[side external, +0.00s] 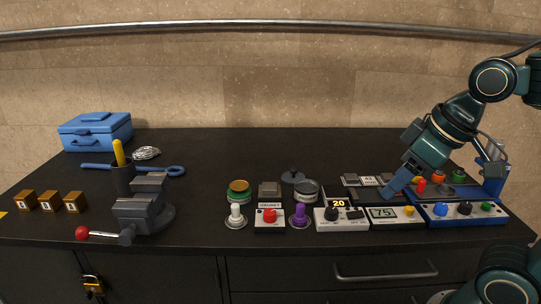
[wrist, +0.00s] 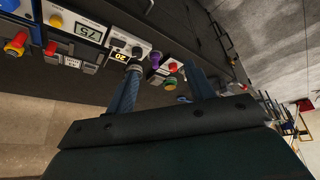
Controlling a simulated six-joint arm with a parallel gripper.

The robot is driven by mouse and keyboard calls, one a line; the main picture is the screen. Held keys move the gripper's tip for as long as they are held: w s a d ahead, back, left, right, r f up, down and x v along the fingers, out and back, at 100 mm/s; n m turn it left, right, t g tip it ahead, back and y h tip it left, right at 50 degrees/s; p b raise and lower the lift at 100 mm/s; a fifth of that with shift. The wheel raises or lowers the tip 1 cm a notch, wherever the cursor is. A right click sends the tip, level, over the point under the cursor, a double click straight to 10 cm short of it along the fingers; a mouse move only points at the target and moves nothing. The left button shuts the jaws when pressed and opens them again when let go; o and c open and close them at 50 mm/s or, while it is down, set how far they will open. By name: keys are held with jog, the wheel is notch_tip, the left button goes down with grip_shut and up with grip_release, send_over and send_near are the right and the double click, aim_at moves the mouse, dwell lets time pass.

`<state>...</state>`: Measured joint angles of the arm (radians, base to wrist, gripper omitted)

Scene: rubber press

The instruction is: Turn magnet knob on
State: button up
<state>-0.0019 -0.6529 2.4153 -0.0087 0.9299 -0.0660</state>
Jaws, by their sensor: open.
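I cannot tell by label which control is the magnet knob. A black knob (side external: 331,214) sits on the white panel with the yellow "20" display (side external: 339,203); in the wrist view this knob (wrist: 137,51) is near the left fingertip. A yellow knob (side external: 409,211) sits on the white panel with the "75" display (side external: 382,213). A blue panel (side external: 440,217) at right carries blue (side external: 441,209), black (side external: 464,208) and green (side external: 487,206) knobs. My gripper (side external: 393,190) is open and empty above and behind the "75" panel; both fingers (wrist: 162,68) show in the wrist view.
Left of the panels stand a purple toggle (side external: 300,215), a red button box (side external: 269,217) and a white toggle (side external: 236,216). A grey vise (side external: 146,208), a blue toolbox (side external: 95,131) and wooden blocks (side external: 50,202) lie further left. The black bench's back middle is clear.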

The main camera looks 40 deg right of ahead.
jog(key=w+r+n+g, duration=0.2)
jog(key=w+n, duration=0.1)
jog(key=w, duration=0.5)
jog(key=n+g, duration=0.4)
jog(key=n, duration=0.3)
send_over(270, 211)
notch_tip(270, 211, down, 8)
jog(key=shift+w+d+f, duration=0.2)
jog(key=shift+w+d, duration=0.05)
jog(key=shift+w, duration=0.1)
jog(key=shift+f, duration=0.1)
jog(key=f, duration=1.3)
jog(key=shift+s+a+f, duration=0.25)
jog(key=shift+s+f, duration=0.05)
jog(key=shift+s, duration=0.1)
jog(key=c, duration=1)
jog(key=shift+o, duration=0.2)
